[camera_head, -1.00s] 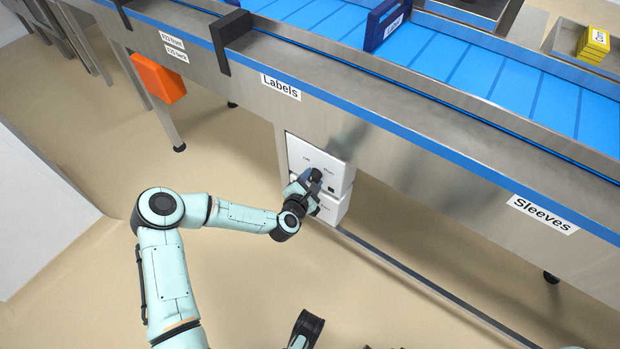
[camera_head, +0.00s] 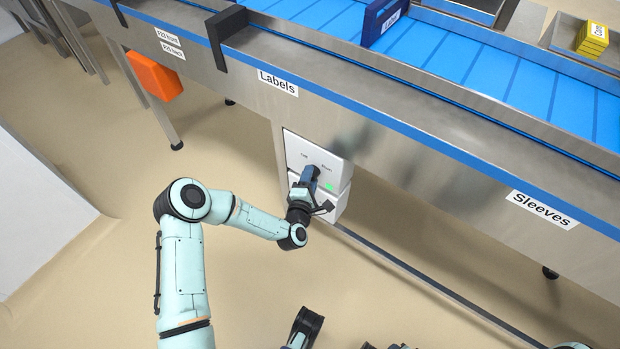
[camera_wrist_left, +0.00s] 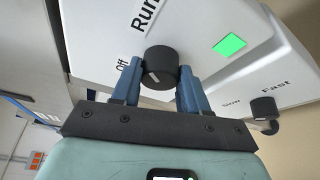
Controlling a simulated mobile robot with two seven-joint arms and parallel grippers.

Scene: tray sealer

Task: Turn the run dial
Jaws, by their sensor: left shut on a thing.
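The run dial (camera_wrist_left: 160,66) is a black round knob on a white control box (camera_head: 315,151) under the conveyor's front edge. In the left wrist view, its panel reads "Off" and "Run", and a square lamp (camera_wrist_left: 229,45) glows green. The lamp also shows in the head view (camera_head: 329,186). My left gripper (camera_wrist_left: 158,78) is shut on the dial, with one blue finger on each side of it. In the head view my left gripper (camera_head: 310,176) hides the dial. My right gripper cannot be made out clearly.
A second black knob (camera_wrist_left: 264,108), marked "Slow" and "Fast", sits on a lower white box. The steel conveyor frame (camera_head: 400,150) hangs over the boxes. An orange box (camera_head: 154,75) is mounted to the left. The floor in front is clear.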

